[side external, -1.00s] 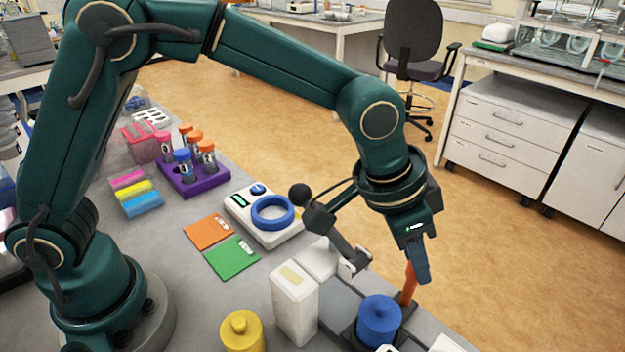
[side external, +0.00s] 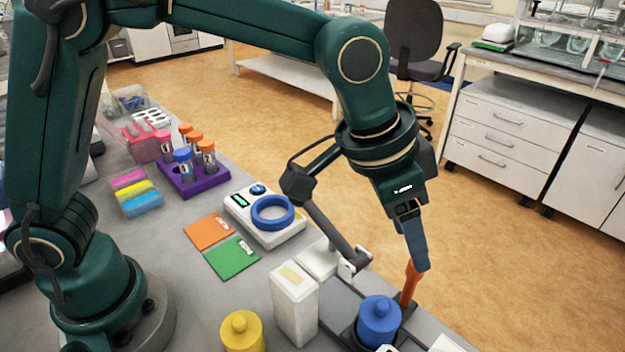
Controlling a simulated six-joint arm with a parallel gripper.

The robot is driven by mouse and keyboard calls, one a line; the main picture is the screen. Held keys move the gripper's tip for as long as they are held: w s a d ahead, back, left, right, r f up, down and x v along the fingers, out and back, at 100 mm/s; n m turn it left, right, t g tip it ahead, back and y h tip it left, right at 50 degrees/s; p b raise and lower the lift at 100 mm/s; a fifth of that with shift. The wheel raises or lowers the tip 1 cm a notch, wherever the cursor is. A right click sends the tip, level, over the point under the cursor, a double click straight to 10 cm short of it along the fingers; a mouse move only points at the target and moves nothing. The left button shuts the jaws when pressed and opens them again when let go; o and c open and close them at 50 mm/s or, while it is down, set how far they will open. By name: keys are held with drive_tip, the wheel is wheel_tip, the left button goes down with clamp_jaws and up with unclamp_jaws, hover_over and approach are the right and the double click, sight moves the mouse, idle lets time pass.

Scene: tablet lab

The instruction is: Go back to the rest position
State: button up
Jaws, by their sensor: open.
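My gripper (side external: 415,258) hangs from my wrist on the right of the side external view, fingers pointing down. It is just above the top of an orange upright handle (side external: 409,282) behind the blue jar. The fingers line up one behind the other from this side, so the gap between them is hidden. I cannot tell whether a fingertip touches the orange handle. The blue lidded jar (side external: 378,322) stands upright on the dark grey base below, to the left of the handle.
A white box (side external: 294,305) and a yellow lidded jar (side external: 241,332) stand to the left. A white device with a blue ring (side external: 272,213), green (side external: 232,258) and orange (side external: 209,231) cards, and a purple tube rack (side external: 195,185) are farther back on the bench. Open floor lies beyond the bench.

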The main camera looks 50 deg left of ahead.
drive_tip(key=shift+r, duration=0.1)
drive_tip(key=s+a+r+n+t, duration=0.35)
drive_tip(key=a+r, duration=0.45)
drive_tip(key=a, duration=0.4)
drive_tip(key=s+a+f+n+g+y, duration=0.1)
drive_tip(key=s+a+f+n+y, duration=0.1)
drive_tip(key=s+a+f, duration=0.4)
drive_tip(key=s+a+n, duration=0.1)
drive_tip(key=s, duration=0.4)
drive_tip(key=shift+f+g+y, duration=0.25)
drive_tip(key=shift+g+y, duration=0.05)
drive_tip(key=shift+g, duration=0.05)
